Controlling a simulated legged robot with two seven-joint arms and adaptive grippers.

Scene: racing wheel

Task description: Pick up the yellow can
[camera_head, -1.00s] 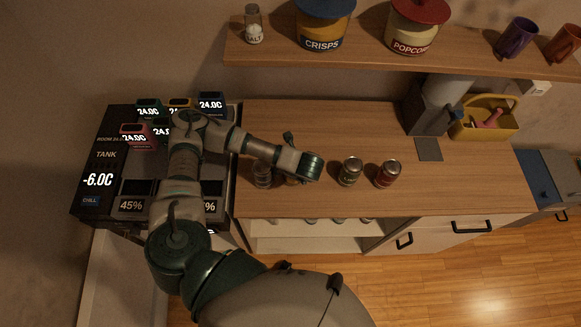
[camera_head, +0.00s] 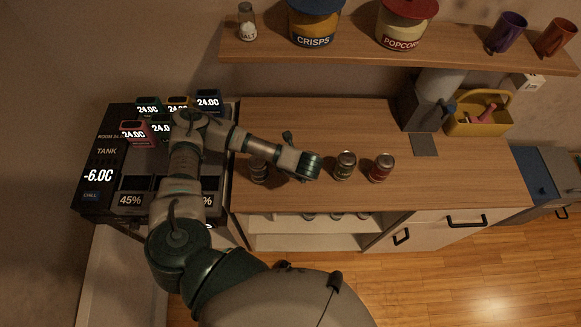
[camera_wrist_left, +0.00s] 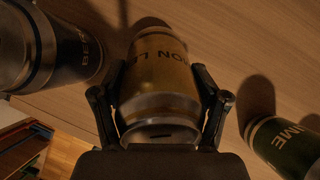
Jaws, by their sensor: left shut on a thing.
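The yellow can (camera_wrist_left: 162,75), with dark lettering on its side, is between the two fingers of my left gripper (camera_wrist_left: 160,108) in the left wrist view. The fingers press on both its sides, so the gripper is shut on it. In the head view my left gripper (camera_head: 308,167) is over the front part of the wooden counter (camera_head: 300,125), and its hand and arm hide the yellow can. I cannot tell whether the can touches the counter or is just above it. My right gripper is not in view.
A dark grey can (camera_head: 258,170) stands left of the gripper; it is close in the left wrist view (camera_wrist_left: 55,48). A green can (camera_head: 345,166) and a red can (camera_head: 381,168) stand to the right. A shelf (camera_head: 330,50) with jars and mugs runs above the counter.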

